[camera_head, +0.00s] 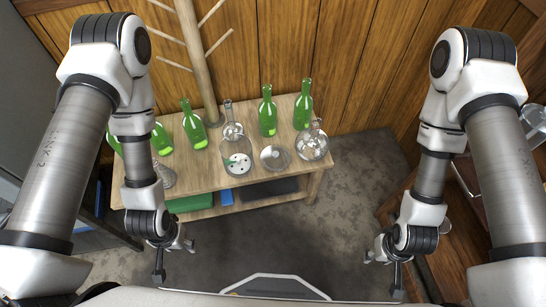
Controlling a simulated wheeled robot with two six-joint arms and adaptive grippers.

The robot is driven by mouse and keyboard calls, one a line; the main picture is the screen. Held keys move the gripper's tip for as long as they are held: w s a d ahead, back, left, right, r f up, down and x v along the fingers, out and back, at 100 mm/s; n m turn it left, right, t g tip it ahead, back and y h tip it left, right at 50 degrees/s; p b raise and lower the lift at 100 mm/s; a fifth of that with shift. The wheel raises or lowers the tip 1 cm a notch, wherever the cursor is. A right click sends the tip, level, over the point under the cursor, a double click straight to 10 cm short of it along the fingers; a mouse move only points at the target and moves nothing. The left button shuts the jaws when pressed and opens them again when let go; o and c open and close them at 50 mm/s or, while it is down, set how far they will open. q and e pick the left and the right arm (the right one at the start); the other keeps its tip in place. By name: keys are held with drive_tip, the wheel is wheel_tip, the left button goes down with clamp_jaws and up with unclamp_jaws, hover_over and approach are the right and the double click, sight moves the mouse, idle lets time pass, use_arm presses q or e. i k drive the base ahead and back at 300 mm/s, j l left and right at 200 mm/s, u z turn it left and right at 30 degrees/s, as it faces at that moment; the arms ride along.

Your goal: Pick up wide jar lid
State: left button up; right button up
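A round, clear glass disc, which looks like the wide jar lid (275,157), lies on the wooden table near its front edge, right of the middle. Just left of it stands a wide clear glass jar (237,160) with a pale, dotted bottom. My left gripper (174,261) hangs in front of the table, below and left of the lid, apart from it. Its fingers look spread and empty. My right gripper (384,270) hangs over the floor at the lower right, well away from the table. Its fingers also look spread and empty.
Several green bottles (268,117) stand along the wooden table (211,183). A round glass vessel (313,145) stands right of the lid, and a narrow-necked flask (232,131) behind the jar. A wooden rack (200,65) rises behind. The floor in front is clear.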

sight(274, 158)
drive_tip(key=i+j+z, duration=0.1)
drive_tip(key=z, duration=0.25)
drive_tip(key=i+j+z, duration=0.1)
drive_tip(key=z, duration=0.3)
drive_tip(key=i+j+z, duration=0.1)
drive_tip(key=z, duration=0.25)
